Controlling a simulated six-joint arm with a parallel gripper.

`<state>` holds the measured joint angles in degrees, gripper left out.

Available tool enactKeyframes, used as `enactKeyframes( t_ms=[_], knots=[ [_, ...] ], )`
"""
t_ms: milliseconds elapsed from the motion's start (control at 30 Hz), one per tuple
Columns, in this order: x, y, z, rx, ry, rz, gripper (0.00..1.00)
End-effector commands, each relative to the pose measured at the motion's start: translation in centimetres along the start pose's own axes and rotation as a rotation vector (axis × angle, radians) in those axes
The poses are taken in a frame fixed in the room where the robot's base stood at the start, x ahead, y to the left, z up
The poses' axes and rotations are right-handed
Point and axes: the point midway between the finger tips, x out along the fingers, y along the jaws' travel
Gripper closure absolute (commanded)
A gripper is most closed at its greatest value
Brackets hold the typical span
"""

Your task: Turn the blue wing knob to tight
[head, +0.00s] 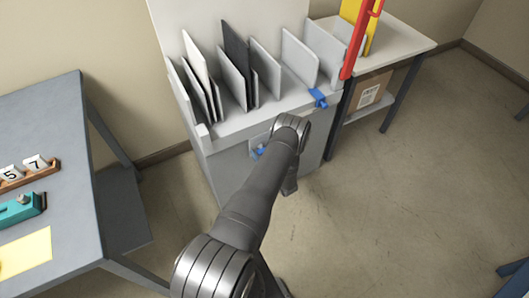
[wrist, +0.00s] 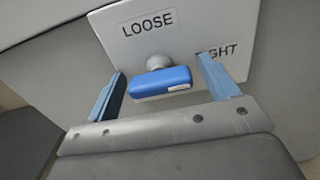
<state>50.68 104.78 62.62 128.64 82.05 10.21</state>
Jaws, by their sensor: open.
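The blue wing knob (wrist: 161,82) sits on a round grey stem on a pale plate (wrist: 185,30) in the wrist view. Its wing lies nearly level across the picture, with a small white mark near the right end. The plate reads LOOSE at upper left and TIGHT at right, partly covered by my right finger. My gripper (wrist: 162,68) is open, with one blue-grey finger on each side of the knob. Gaps show between the knob and both fingers. In the head view a small blue part (head: 258,151) shows beside my arm; I cannot tell if it is knob or finger.
The grey cabinet (head: 225,165) carries upright panels in slots and another blue piece (head: 318,98) on its right edge. A side table (head: 405,42) with a red bar and a yellow board stands right. A grey table (head: 75,225) stands left.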

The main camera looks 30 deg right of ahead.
Motion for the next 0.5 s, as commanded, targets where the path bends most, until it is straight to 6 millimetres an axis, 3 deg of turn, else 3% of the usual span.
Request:
enactKeyframes(
  t_ms=[167,500],
  knots=[
    [-1.1,-0.1,0.0,0.001,0.001,-0.001,0.2],
    [-8.6,-0.1,0.0,0.003,0.001,-0.005,0.2]
  ],
)
